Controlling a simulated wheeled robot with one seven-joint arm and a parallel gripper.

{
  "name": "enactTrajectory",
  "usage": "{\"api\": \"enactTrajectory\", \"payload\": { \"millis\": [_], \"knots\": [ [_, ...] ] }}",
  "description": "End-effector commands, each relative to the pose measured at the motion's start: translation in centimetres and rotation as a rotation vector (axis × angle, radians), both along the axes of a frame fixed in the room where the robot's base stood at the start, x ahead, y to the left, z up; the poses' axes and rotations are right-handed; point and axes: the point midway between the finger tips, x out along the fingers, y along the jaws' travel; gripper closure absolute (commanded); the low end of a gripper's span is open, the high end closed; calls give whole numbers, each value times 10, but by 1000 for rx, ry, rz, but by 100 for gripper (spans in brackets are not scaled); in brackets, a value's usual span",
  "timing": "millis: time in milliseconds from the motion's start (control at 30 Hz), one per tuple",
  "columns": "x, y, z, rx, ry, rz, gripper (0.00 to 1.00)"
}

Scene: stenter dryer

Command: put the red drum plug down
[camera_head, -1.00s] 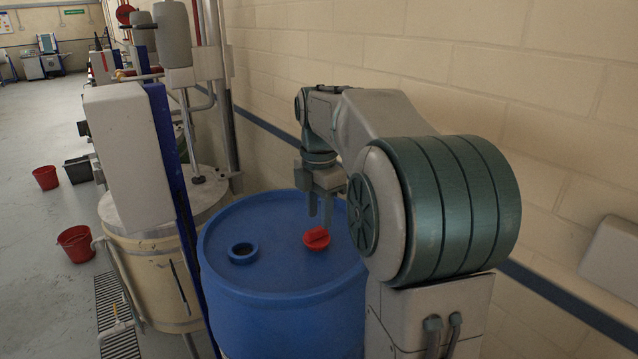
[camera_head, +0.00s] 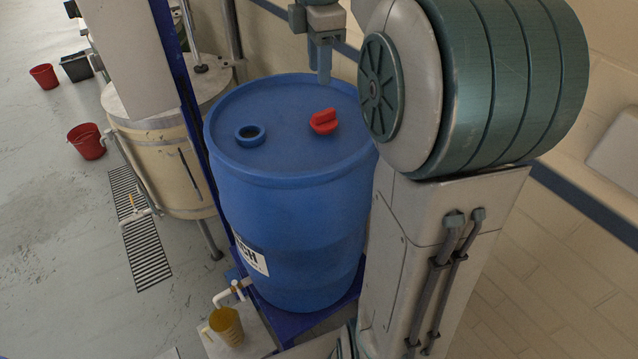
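The red drum plug (camera_head: 323,122) rests on the flat top of the blue drum (camera_head: 285,200), right of the middle. Its raised grip faces up. An open round bung hole (camera_head: 250,135) with a raised rim is to its left on the same top. My gripper (camera_head: 319,66) points down above and behind the plug, apart from it. Its two fingers are spread with nothing between them. The upper part of my arm runs out of the top of the picture.
A cream vat (camera_head: 165,170) with a pale lid stands left of the drum. Red buckets (camera_head: 87,141) and a floor grate (camera_head: 140,235) are farther left. A yellow cup (camera_head: 227,326) is under the drum's tap. The wall is close behind.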

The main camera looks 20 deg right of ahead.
Motion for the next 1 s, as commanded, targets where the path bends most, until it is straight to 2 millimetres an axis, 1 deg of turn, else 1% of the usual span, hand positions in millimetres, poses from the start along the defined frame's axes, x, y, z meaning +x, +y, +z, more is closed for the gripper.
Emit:
{"api": "enactTrajectory", "payload": {
  "millis": [33,233,367,500,600,700,800,900,1000],
  "knots": [
    [-13,11,-5,-5,-21,-81,66],
    [-58,38,-38,19,-120,-486,66],
    [-90,52,-64,68,-182,-749,66],
    [-125,63,-96,147,-236,-1027,66],
    [-146,68,-119,209,-258,-1201,66],
    [-162,72,-137,263,-270,-1333,66],
    [-172,74,-149,299,-271,-1420,66],
    [-176,75,-154,317,-272,-1461,66],
    [-177,75,-156,321,-271,-1473,66]
  ]
}}
